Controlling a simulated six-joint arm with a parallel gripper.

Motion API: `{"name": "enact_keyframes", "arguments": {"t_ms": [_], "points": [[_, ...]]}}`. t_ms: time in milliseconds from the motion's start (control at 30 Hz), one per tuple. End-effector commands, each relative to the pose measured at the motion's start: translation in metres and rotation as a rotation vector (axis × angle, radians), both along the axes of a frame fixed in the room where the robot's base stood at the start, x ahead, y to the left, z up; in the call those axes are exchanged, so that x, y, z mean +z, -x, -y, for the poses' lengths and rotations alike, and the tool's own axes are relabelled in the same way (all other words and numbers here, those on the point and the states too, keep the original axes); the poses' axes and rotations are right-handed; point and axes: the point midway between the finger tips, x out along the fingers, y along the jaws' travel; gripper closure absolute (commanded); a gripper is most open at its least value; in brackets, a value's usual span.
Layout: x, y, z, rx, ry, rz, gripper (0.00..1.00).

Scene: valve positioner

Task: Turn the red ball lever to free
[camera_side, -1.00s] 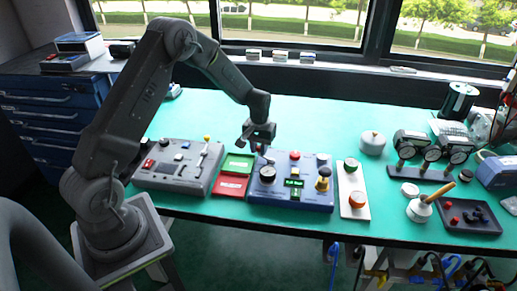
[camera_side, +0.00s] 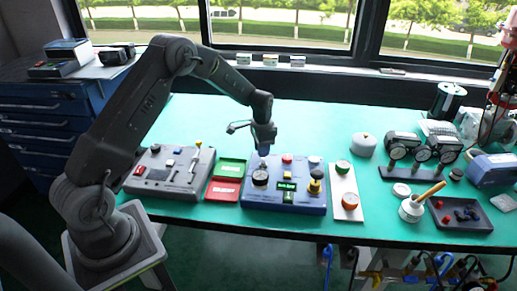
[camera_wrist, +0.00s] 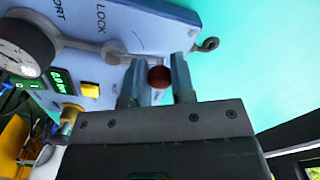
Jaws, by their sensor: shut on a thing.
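The blue valve positioner box (camera_side: 262,204) stands on the green table in the side view. My gripper (camera_side: 263,153) reaches down to its back left part, just behind the round dial gauge (camera_side: 260,178). In the wrist view, the red ball (camera_wrist: 159,76) of the lever sits between my two fingers (camera_wrist: 160,78), which are shut on it. A grey lever arm and hub (camera_wrist: 112,53) show beside the ball on the box face. In the side view my gripper hides the ball.
A grey control box (camera_side: 172,176) and green and red trays (camera_side: 222,190) stand to the left. A white plate with two knobs (camera_side: 345,192) stands close on the right.

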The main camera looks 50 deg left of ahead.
Motion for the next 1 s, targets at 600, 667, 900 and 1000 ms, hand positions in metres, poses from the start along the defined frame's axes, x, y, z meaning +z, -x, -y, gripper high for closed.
{"name": "enact_keyframes", "arguments": {"t_ms": [600,667,900,1000], "points": [[0.0011,-0.0092,0.0068,-0.223,0.000,0.002,1.00],[0.0011,-0.0092,0.0069,-0.226,0.000,0.002,1.00],[0.0013,-0.0095,0.0071,-0.228,-0.001,0.004,1.00],[0.0013,-0.0095,0.0072,-0.227,-0.001,0.004,0.74]]}}
